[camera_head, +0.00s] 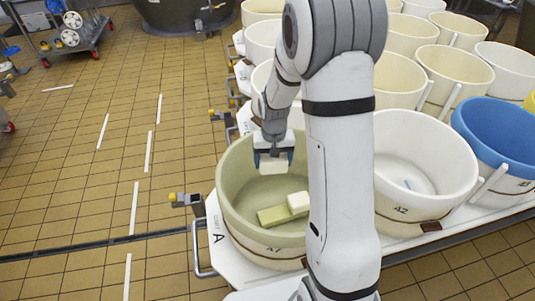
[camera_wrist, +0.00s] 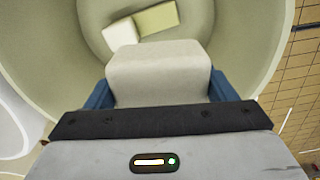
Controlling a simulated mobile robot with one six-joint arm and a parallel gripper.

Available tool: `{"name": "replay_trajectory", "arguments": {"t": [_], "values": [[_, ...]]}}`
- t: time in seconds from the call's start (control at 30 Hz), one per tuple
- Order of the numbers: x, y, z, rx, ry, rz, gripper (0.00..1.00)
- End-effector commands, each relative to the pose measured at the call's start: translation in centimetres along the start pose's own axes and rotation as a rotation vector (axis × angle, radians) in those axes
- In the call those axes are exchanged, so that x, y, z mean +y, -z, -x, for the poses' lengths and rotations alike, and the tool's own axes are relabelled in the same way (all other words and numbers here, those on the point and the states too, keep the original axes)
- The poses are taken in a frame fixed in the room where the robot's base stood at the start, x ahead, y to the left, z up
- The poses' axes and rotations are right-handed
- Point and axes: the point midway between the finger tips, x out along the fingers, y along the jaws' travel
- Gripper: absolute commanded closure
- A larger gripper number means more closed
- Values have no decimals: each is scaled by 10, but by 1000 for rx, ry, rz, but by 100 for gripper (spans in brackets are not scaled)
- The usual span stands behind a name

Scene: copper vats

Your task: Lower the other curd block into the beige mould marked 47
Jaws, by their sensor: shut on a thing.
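The beige mould marked 47 (camera_head: 232,203) stands on the front corner of a white platform marked A. My gripper (camera_head: 273,157) points down into its mouth and is shut on a pale curd block (camera_head: 268,165). In the wrist view the held block (camera_wrist: 155,62) sits between the blue fingers of my gripper (camera_wrist: 160,92), above the mould floor, with the mould wall (camera_wrist: 245,40) around it. On the floor lie a white block (camera_head: 298,202) and a yellow-green block (camera_head: 272,216), close together; they also show in the wrist view as a white block (camera_wrist: 120,34) and a yellow-green block (camera_wrist: 160,18).
A white mould marked 42 (camera_head: 430,200) stands to the right, with a blue-lined mould (camera_head: 495,135) beyond it. Several more moulds fill the platform behind. A cart (camera_head: 72,45) stands at the back left. The tiled floor (camera_head: 70,170) at left is clear.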

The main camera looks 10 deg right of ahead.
Motion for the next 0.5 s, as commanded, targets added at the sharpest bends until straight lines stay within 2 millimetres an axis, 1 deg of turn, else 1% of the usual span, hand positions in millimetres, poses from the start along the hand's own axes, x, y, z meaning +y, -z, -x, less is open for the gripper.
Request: {"name": "replay_trajectory", "arguments": {"t": [0.2,0.5], "values": [[-7,-1,-23,-1,0,17,56],[-11,-1,-53,0,0,25,56]]}}
